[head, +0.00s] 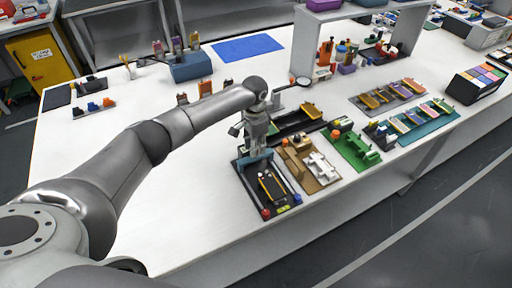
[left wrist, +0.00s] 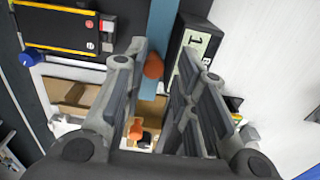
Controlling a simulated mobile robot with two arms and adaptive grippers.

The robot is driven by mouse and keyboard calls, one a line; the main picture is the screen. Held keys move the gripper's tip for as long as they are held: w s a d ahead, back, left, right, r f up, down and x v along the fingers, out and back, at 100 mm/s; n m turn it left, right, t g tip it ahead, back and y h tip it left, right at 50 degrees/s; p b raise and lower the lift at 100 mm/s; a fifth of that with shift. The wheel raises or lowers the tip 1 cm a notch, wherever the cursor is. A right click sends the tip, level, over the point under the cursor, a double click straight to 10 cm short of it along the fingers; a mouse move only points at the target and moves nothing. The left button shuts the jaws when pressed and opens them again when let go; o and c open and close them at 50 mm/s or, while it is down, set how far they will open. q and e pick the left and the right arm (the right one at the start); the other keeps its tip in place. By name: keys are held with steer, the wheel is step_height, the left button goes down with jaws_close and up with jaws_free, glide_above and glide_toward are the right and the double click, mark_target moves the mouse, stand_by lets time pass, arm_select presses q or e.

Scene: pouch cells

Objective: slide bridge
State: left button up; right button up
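A black fixture (head: 250,187) lies near the front edge of the white table. A flat dark cell with yellow edges (head: 271,187) lies on it, and this also shows at the upper left of the left wrist view (left wrist: 60,28). A blue bar, the bridge, (head: 257,157) crosses the fixture's far end; in the left wrist view a blue strip (left wrist: 161,35) runs between my fingers. My left gripper (head: 257,147) points down just above the bar. In the left wrist view its fingers (left wrist: 162,62) are apart, one on each side of the strip. I cannot tell whether they touch it. My right gripper is out of view.
A tan fixture with a white cross-shaped part (head: 322,168) and a green fixture (head: 357,150) stand close to the right. The table left of the black fixture is clear.

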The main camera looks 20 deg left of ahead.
arm_select(q)
steer(key=shift+o, duration=0.7)
steer(key=shift+f, duration=0.1)
steer(key=shift+r, duration=0.2)
step_height(320, 180, up, 12)
steer(key=shift+f, duration=0.15)
